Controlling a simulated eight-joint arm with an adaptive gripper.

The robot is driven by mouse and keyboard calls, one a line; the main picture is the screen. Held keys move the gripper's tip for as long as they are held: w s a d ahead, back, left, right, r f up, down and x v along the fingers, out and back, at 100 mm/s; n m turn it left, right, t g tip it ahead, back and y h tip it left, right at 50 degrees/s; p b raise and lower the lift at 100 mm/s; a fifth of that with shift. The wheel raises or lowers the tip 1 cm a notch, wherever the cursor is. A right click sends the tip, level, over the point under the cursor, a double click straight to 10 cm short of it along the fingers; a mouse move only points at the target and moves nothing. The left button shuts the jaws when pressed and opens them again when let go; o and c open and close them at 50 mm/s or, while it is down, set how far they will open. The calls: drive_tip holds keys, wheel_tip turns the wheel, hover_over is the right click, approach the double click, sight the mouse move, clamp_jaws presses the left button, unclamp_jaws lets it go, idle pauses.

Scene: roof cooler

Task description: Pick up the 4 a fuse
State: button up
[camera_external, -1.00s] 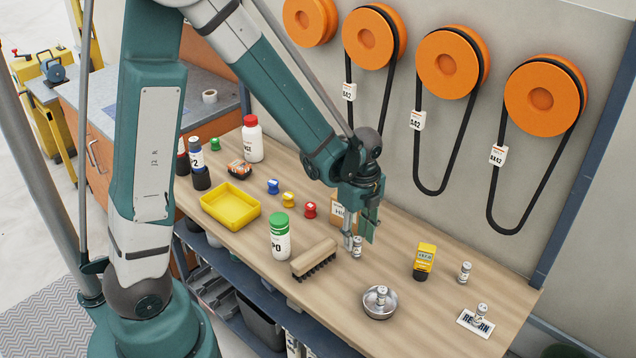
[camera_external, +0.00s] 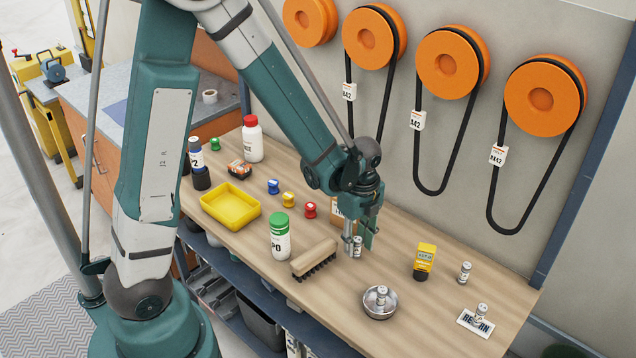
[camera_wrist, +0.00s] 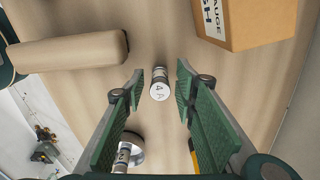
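The 4 A fuse (camera_wrist: 160,84) is a small silver-white cylinder standing upright on the wooden bench, with "4 A" on its top in the wrist view. It also shows in the external view (camera_external: 357,247), just below my gripper (camera_external: 360,243). In the wrist view my gripper (camera_wrist: 158,85) is open, with one green-padded finger on each side of the fuse. A gap shows between the fuse and each finger, so it is not gripped. Other similar fuses stand in a round metal dish (camera_external: 380,309), on the bench (camera_external: 464,271) and on the RETURN label (camera_external: 473,323).
A wooden brush (camera_external: 314,258) lies left of my gripper. A cardboard box (camera_wrist: 245,22) stands close behind it. A yellow meter (camera_external: 425,258) is to the right. A green-capped bottle (camera_external: 280,240) and a yellow tray (camera_external: 230,205) are farther left. Belts hang on the wall behind.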

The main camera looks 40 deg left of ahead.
sight(358, 239)
drive_tip(key=c, duration=0.8)
drive_tip(key=shift+o, duration=0.2)
drive_tip(key=shift+r, duration=0.1)
drive_tip(key=shift+r+p, duration=0.5)
drive_tip(key=shift+r, duration=4.4)
